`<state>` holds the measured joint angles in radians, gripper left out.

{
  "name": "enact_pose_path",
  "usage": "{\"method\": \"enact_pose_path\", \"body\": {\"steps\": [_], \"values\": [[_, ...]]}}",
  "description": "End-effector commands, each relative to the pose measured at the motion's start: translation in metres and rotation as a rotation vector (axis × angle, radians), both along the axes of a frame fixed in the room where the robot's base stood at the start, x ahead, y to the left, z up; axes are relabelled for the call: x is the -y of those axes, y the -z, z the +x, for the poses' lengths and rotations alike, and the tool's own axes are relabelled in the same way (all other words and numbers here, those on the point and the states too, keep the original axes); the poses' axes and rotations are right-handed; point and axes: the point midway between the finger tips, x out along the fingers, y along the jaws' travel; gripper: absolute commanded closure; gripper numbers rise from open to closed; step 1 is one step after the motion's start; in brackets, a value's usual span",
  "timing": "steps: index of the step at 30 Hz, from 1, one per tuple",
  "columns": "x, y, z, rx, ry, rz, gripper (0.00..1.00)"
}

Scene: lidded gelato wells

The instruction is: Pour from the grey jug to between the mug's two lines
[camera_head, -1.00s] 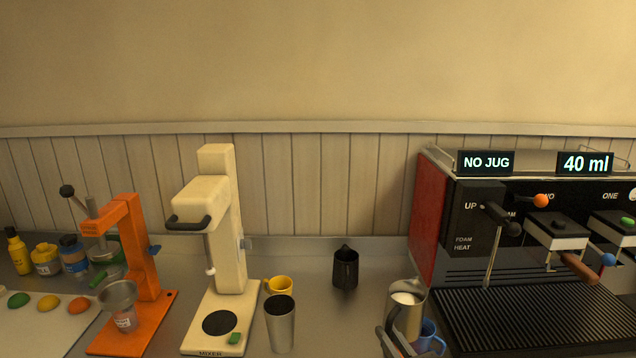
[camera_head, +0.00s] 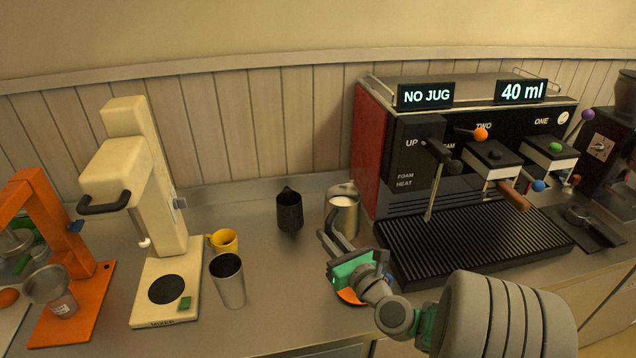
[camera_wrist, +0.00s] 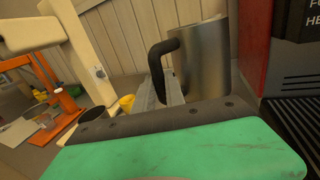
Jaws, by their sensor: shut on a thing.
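The grey metal jug (camera_head: 344,214) stands upright left of the coffee machine, with pale liquid showing at its mouth. My gripper (camera_head: 334,242) is at its near side, shut on its black handle. In the wrist view the jug (camera_wrist: 207,60) rises beyond the fingers, its black handle (camera_wrist: 158,62) at the jaws. I cannot tell if the jug is lifted. A yellow mug (camera_head: 224,241) stands to the left on the counter. No lines on it can be made out. The blue mug seen earlier beside the jug is mostly or wholly hidden by my gripper.
A black jug (camera_head: 289,211) stands just left of the grey one. A steel cup (camera_head: 229,283) and the cream mixer (camera_head: 150,215) are further left. The drip tray (camera_head: 470,245) and coffee machine (camera_head: 400,165) bound the right. Counter between cup and gripper is clear.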

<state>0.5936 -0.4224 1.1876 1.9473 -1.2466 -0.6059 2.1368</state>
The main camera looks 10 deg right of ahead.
Motion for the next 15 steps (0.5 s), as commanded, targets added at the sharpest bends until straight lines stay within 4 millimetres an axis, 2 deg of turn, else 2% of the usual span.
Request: {"method": "enact_pose_path", "body": {"steps": [10,13,15], "values": [[0.0,-0.001,0.0,0.003,0.0,-0.001,1.0],[0.0,0.01,0.0,0.003,0.0,-0.001,1.0],[0.0,0.026,0.0,0.002,0.0,0.0,1.0]]}}
